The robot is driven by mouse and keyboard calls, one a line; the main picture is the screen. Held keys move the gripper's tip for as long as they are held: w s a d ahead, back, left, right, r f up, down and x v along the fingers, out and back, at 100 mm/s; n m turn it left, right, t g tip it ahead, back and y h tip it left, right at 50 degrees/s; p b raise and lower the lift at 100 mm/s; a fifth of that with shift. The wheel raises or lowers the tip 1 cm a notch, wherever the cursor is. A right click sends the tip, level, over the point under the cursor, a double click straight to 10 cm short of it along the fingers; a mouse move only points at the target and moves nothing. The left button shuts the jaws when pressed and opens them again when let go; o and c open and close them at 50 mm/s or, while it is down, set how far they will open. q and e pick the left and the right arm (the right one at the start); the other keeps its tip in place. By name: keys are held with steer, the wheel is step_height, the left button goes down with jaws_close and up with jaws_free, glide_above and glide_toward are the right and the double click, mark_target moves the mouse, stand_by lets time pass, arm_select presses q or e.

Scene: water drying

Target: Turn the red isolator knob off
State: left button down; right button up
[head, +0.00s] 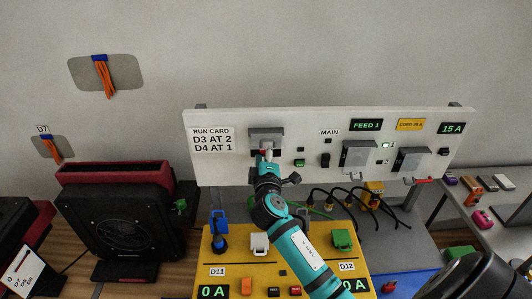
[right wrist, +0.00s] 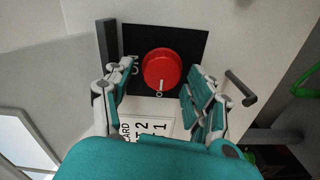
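The red isolator knob (right wrist: 161,68) is round and sits on a black plate (right wrist: 190,42) on the white panel. A white mark on its edge points down in the right wrist view, towards a small label I cannot read surely. My right gripper (right wrist: 160,72) is open, with one finger on each side of the knob and a visible gap to it on both sides. In the head view the right gripper (head: 266,164) reaches up to the isolator's grey housing (head: 266,134) and mostly hides the knob.
The white panel (head: 230,170) also carries a run card (head: 212,139), a black MAIN switch (head: 325,160) and two grey-covered units. A yellow box (head: 215,270) with coloured connectors stands below. A black and red blower (head: 125,225) stands at the left; black cables hang right of my arm.

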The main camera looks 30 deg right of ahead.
steer(key=shift+o, duration=0.3)
steer(key=shift+s+f, duration=0.1)
steer(key=v, duration=1.1)
steer(key=shift+s+a, duration=0.3)
steer(key=shift+a, duration=0.05)
steer(key=shift+f, duration=0.1)
